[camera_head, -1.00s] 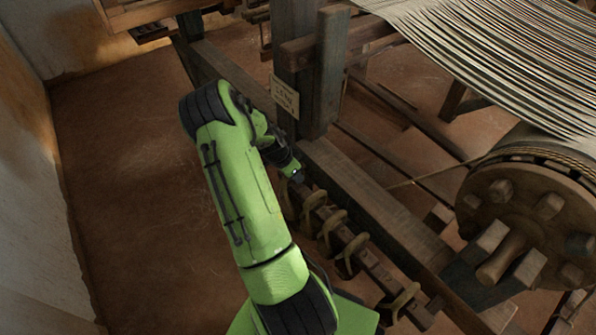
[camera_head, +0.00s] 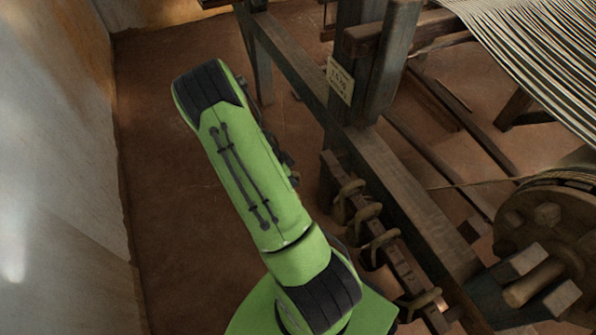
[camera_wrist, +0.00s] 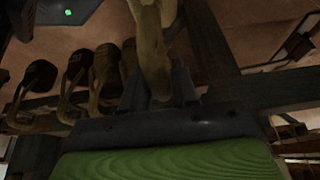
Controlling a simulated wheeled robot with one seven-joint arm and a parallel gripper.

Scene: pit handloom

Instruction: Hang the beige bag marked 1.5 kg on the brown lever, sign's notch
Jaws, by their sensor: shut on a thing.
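My gripper (camera_wrist: 160,88) shows in the wrist view, its two dark fingers shut on a tan, strap-like piece (camera_wrist: 150,45). This looks like the strap of a beige bag; its mark and most of its body are out of sight. In the head view, my gripper and the held thing are hidden behind my green arm. A pale sign (camera_head: 340,80) is fixed to the dark post; its writing is too small to read surely. A brown bar (camera_head: 403,265) with several tan loops on it runs along the loom frame. I cannot tell whether it is the lever.
Several tan loops with dark round ends (camera_wrist: 78,68) hang left of my fingers in the wrist view. A long loom beam (camera_head: 415,205) lies beside the bar. The toothed warp roller (camera_head: 545,215) stands at right. Bare floor (camera_head: 165,150) lies between the beam and the left wall.

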